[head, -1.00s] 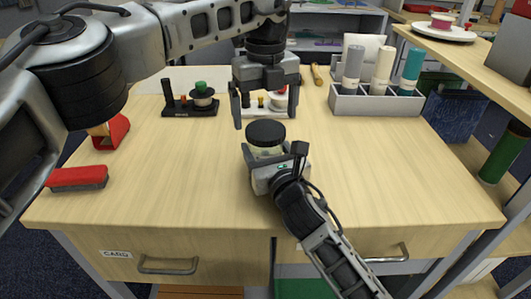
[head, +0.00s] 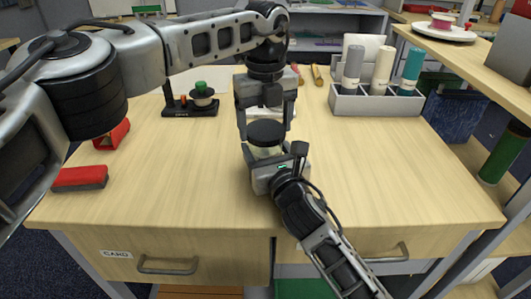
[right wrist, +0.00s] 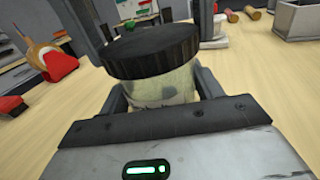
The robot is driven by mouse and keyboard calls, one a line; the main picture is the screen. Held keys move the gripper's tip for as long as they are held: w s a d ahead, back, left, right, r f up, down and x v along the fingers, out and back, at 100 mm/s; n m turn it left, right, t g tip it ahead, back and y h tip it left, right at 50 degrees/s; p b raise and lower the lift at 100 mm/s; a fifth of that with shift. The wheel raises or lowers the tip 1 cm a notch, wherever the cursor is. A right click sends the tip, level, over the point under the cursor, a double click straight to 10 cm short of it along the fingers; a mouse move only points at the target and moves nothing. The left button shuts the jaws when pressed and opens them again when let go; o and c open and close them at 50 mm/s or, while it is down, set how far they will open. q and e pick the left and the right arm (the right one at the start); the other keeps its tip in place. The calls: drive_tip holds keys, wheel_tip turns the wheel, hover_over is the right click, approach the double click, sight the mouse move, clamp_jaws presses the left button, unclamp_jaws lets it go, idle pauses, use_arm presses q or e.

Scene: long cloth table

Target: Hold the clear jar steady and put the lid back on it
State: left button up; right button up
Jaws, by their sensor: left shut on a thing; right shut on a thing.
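The clear jar (head: 266,152) stands upright near the middle of the table, with pale contents showing in the right wrist view (right wrist: 165,88). My right gripper (head: 272,158) is shut around the jar's sides from the front. The black round lid (head: 265,132) sits over the jar's mouth; in the right wrist view the lid (right wrist: 152,50) covers the jar top. My left gripper (head: 265,136) points down from above, with one finger on each side of the lid, shut on it. Whether the lid is fully seated cannot be told.
A black stand with a green-topped spool (head: 202,95) is at the back left. A grey tray (head: 375,106) with several tubes is at the back right. A red brush (head: 80,178) and a red object (head: 112,134) lie at the left. The table right of the jar is clear.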

use_arm(q)
drive_tip(key=m, duration=1.5)
drive_tip(key=o, duration=1.1)
drive_tip(key=shift+r, duration=2.25)
drive_tip(key=shift+c, duration=0.5)
